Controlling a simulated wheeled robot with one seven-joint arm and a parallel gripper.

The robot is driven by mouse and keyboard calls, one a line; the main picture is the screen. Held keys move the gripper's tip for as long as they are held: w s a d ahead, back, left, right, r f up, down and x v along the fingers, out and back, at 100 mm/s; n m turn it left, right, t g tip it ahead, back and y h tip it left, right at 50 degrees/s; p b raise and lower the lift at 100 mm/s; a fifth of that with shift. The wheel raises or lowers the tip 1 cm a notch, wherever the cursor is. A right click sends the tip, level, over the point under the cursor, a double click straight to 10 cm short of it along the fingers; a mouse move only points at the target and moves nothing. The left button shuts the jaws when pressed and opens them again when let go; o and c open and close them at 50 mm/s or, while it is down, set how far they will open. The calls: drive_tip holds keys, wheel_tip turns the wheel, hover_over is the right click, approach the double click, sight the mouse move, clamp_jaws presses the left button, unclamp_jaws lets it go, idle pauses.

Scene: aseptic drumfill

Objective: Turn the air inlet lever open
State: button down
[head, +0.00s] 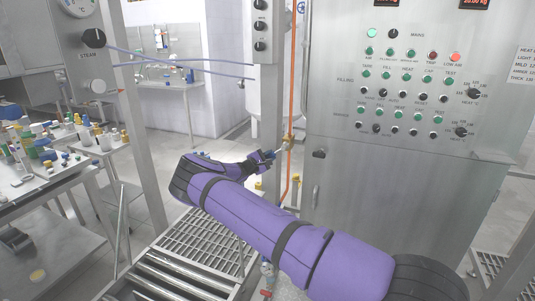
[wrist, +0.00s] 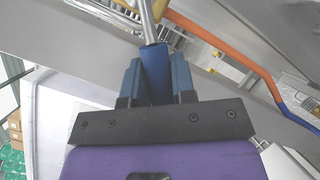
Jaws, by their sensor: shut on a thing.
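The air inlet lever (head: 281,149) is a thin steel handle beside a brass valve on the orange pipe, near the cabinet's left edge. In the wrist view the steel lever (wrist: 148,22) ends in a blue sleeve (wrist: 155,66). My gripper (head: 269,155) is at the lever's free end. In the wrist view my gripper (wrist: 156,80) has its two blue fingers closed on the sleeve from both sides. The brass-yellow valve body (wrist: 157,9) shows only in part at the top edge. The sleeve's lower end is hidden between the fingers.
The orange pipe (head: 292,75) runs vertically beside the steel control cabinet (head: 410,195). A steel post (head: 267,95) stands just left of the pipe. A roller conveyor (head: 175,275) and grating (head: 205,240) lie below my arm. A cluttered table (head: 60,170) stands at the left.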

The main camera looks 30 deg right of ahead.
drive_tip(key=s+d+f+n+t+h, duration=0.1)
drive_tip(key=s+d+f+n+t, duration=0.2)
drive_tip(key=n, duration=1)
drive_tip(key=shift+s+d+t, duration=0.35)
drive_tip(key=shift+s+t, duration=0.55)
drive_tip(key=shift+t, duration=0.6)
drive_tip(key=shift+f+h, duration=0.1)
drive_tip(key=shift+h, duration=0.2)
drive_tip(key=c, duration=0.9)
unclamp_jaws()
drive_tip(key=shift+c, duration=0.2)
drive_tip(key=v, duration=1)
drive_tip(key=shift+s+a, duration=0.3)
